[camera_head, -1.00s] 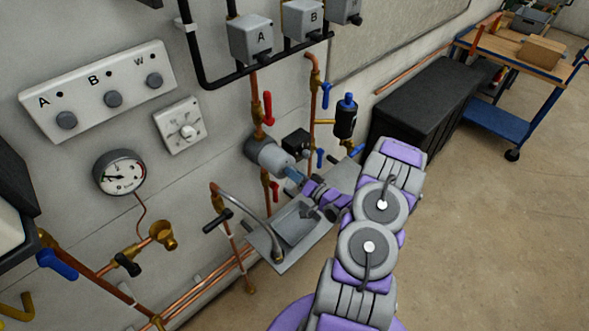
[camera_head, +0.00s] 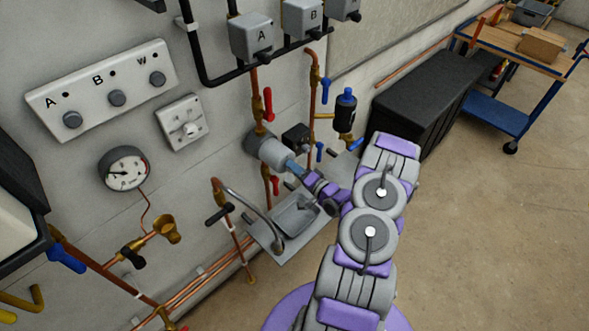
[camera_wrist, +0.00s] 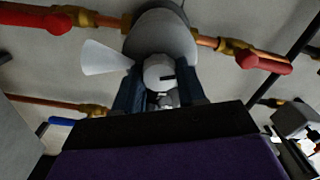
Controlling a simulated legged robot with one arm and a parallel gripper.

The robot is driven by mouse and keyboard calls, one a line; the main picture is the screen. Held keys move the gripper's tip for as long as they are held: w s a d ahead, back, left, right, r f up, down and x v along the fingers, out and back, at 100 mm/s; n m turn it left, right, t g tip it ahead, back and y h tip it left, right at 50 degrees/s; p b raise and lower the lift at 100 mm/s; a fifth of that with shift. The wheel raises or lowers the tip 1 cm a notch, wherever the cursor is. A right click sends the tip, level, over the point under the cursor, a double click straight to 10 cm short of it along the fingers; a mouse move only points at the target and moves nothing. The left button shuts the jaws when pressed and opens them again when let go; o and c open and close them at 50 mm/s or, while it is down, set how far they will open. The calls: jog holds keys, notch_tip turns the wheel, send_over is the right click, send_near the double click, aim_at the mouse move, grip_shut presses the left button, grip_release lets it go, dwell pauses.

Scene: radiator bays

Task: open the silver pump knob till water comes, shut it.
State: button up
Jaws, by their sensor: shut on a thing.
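The pump (camera_head: 270,148) is a grey-and-white cylinder sticking out of the wall on a vertical copper pipe. In the wrist view its rounded body (camera_wrist: 160,38) fills the top middle. The silver knob (camera_wrist: 158,72) is at its front, with a dark mark on its face. My gripper (camera_wrist: 160,98) has its two dark blue fingers closed around the knob. In the head view my gripper (camera_head: 294,167) reaches the pump's front end, and the knob is hidden there. A pale cone (camera_wrist: 105,58) flares out left of the knob in the wrist view; I cannot tell whether it is water.
A metal sink tray (camera_head: 285,235) with a curved spout lies below the pump. Red-handled valves (camera_head: 268,105) sit on the pump's pipe. A black bottle with a blue top (camera_head: 345,110) and a black chest (camera_head: 425,95) stand to the right.

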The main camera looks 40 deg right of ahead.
jog(key=shift+d, duration=0.15)
jog(key=o, duration=1)
jog(key=shift+d+f, duration=0.1)
jog(key=shift+d, duration=0.1)
jog(key=shift+o, duration=0.2)
jog(key=shift+a, duration=0.15)
jog(key=s+d, duration=0.1)
jog(key=s, duration=1.6)
jog(key=shift+s+d, duration=0.2)
jog(key=shift+d, duration=0.1)
